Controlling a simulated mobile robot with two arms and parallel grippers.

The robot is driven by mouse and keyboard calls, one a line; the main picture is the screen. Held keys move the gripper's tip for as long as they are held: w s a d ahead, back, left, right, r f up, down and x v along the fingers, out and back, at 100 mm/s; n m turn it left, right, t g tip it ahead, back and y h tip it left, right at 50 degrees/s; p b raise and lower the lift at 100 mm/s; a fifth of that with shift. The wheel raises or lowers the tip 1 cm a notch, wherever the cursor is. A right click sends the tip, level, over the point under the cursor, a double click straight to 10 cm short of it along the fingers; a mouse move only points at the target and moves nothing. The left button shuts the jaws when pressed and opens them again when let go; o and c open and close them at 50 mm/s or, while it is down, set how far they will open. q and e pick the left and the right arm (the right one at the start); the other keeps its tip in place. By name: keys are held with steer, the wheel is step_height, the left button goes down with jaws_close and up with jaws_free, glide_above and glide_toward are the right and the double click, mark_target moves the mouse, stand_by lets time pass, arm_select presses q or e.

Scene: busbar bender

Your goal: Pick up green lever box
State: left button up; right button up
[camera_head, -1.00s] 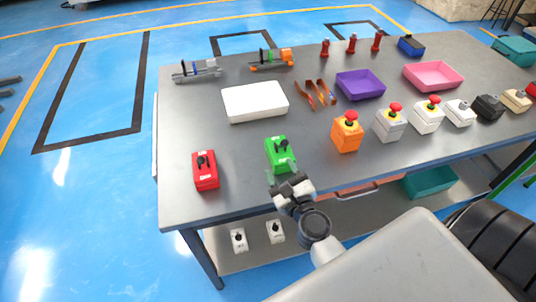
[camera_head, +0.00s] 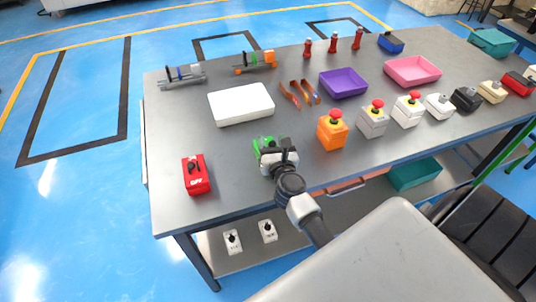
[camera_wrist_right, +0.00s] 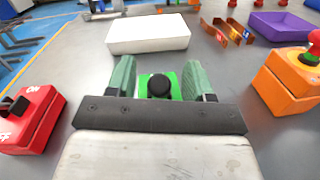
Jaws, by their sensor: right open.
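The green lever box (camera_head: 262,142) stands near the front edge of the grey table, partly hidden behind my right gripper (camera_head: 271,146) in the head view. In the right wrist view the green box (camera_wrist_right: 174,82) with its black lever knob shows between the two green fingers of my right gripper (camera_wrist_right: 159,80). The fingers are apart, one on each side of the box. I cannot tell whether they touch it. My left gripper is not in view.
A red lever box (camera_head: 196,174) stands to the left and an orange button box (camera_head: 332,130) to the right. A white box (camera_head: 241,104) lies behind. Purple (camera_head: 343,83) and pink (camera_head: 412,71) trays stand farther back. Bare table lies between the red and green boxes.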

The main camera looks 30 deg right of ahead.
steer(key=shift+x, duration=0.8)
steer(key=shift+s, duration=0.1)
steer(key=shift+c, duration=0.7)
jaws_close()
steer(key=shift+r, duration=0.15)
